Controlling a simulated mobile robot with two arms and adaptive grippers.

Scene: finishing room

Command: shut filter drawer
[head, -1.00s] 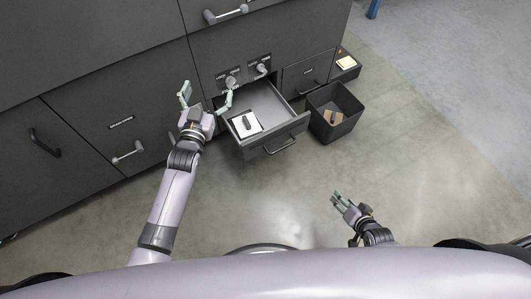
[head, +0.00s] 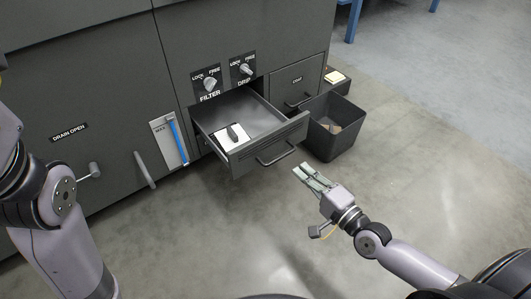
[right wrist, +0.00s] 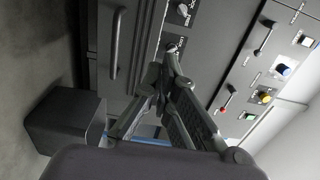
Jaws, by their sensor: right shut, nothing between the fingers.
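The filter drawer (head: 293,132) is a grey drawer pulled out of the dark cabinet, below the FILTER knob (head: 210,84) and the DRIP knob (head: 245,69). Its bar handle (head: 277,156) is on the front. A white item with a dark piece on it (head: 231,138) lies inside. My right gripper (head: 302,170) is shut and empty, in front of the drawer and a little to the right of its handle, apart from it. Its shut fingers also show in the right wrist view (right wrist: 168,60). My left arm enters at the left edge; its gripper is out of view.
A dark open bin (head: 333,140) stands on the floor right of the drawer. A small closed door (head: 297,84) is above it. Left of the drawer are a gauge with a blue bar (head: 170,140) and a lever (head: 145,170). The floor in front is clear.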

